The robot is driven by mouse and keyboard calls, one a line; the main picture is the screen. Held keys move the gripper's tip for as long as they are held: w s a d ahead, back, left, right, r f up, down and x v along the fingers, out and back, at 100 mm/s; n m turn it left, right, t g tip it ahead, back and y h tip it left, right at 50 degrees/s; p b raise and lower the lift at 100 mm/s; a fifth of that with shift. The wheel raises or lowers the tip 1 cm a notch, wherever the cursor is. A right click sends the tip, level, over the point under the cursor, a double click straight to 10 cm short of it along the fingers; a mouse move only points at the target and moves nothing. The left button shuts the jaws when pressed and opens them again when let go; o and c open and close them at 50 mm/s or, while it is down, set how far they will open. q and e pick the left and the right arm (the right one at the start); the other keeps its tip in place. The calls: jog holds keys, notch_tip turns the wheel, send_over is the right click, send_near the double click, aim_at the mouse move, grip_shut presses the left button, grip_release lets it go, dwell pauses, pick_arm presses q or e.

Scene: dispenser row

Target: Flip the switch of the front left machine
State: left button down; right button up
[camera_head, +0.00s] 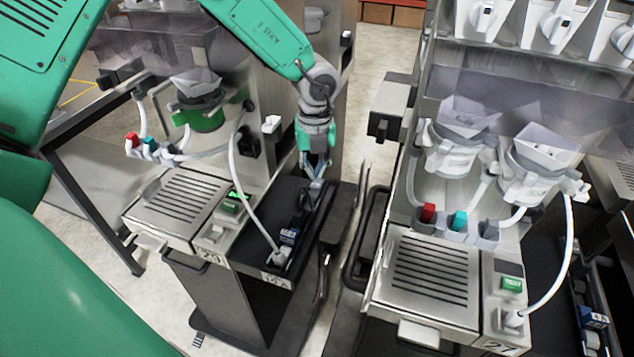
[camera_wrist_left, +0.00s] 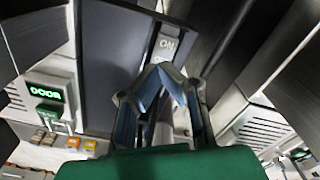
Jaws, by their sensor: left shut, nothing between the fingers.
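The left machine (camera_head: 185,205) has a grooved metal tray, a small green display and hoses. My left gripper (camera_head: 313,188) points down over the black shelf on this machine's right side. Its fingers are shut and empty. In the left wrist view the fingertips (camera_wrist_left: 163,70) meet just below a grey switch plate (camera_wrist_left: 166,44) marked "ON". The fingers cover the lower part of the plate, so I cannot tell the switch's position or whether they touch it. My right gripper is not in view.
A second machine (camera_head: 435,275) with two white hoppers stands to the right, across a narrow gap. A white hose (camera_head: 243,195) runs down the left machine near my arm. In the left wrist view a green display (camera_wrist_left: 45,94) glows at the left.

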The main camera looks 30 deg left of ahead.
aim_at(316, 185)
pick_arm(q)
jog(key=shift+d+f, duration=0.1)
jog(key=shift+d, duration=0.05)
jog(key=shift+a+f, duration=0.2)
jog(key=shift+f, duration=0.2)
jog(key=shift+s+d+f+b, duration=0.1)
jog(key=shift+d+f+b, duration=0.15)
jog(key=shift+f+b, duration=0.7)
dwell(0.7)
jog(key=shift+p, duration=0.3)
jog(key=shift+r+p, duration=0.6)
jog(key=shift+r, duration=0.05)
jog(key=r+p, duration=0.2)
jog(key=shift+a+r, duration=0.35)
jog(key=shift+a, duration=0.05)
jog(key=r+p, duration=0.3)
jog(key=shift+d, duration=0.4)
jog(key=shift+a+f, duration=0.1)
jog(key=shift+a, duration=0.15)
